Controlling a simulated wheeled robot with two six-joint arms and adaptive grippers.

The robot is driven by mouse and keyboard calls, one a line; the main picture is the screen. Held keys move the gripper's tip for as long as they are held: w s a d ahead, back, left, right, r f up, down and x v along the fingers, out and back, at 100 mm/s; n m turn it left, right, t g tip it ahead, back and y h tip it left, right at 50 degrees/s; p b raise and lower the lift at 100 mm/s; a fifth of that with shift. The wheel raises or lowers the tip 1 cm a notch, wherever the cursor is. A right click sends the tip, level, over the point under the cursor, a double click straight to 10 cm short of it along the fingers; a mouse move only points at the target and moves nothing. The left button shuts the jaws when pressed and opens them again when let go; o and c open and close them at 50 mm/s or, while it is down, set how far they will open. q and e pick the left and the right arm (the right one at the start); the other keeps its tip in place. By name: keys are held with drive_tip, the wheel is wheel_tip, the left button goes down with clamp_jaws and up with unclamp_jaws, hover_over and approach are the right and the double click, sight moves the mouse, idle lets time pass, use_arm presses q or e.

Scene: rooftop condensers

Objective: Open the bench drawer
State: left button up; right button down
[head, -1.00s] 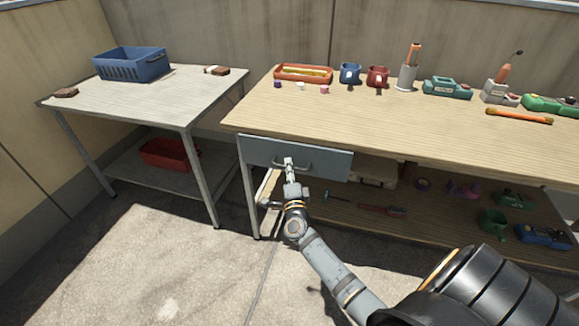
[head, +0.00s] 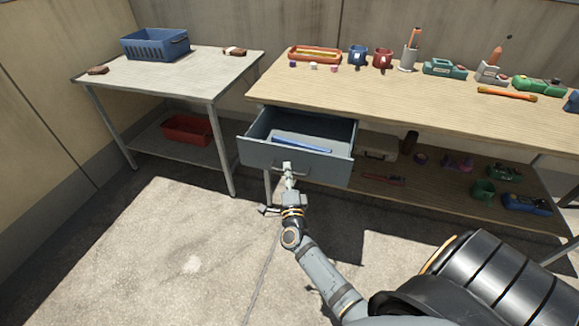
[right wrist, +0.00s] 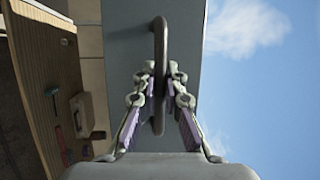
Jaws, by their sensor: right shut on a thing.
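The grey bench drawer (head: 262,155) stands pulled out from under the left end of the wooden bench (head: 400,100). Inside it a long blue thing (head: 302,144) lies on a pale surface. My right gripper (head: 287,172) is at the drawer front, shut on the bar handle (head: 307,170). In the right wrist view the gripper's fingers (right wrist: 160,85) close around the upright-looking dark handle (right wrist: 160,40) on the grey drawer front (right wrist: 188,45). My left gripper is not in view.
A side table (head: 150,75) on the left holds a blue basket (head: 155,46); a red bin (head: 187,129) is on its lower shelf. The bench top carries mugs, an orange tray (head: 314,54) and tools. A case (head: 378,146) sits on the lower shelf. Floor before the drawer is clear.

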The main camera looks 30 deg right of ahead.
drive_tip(key=shift+s+a, duration=0.4)
drive_tip(key=shift+a, duration=0.05)
drive_tip(key=c, duration=1.4)
unclamp_jaws()
drive_tip(key=v, duration=0.7)
drive_tip(key=shift+s, duration=0.2)
drive_tip(key=shift+a+f, duration=0.15)
drive_tip(key=shift+f, duration=0.05)
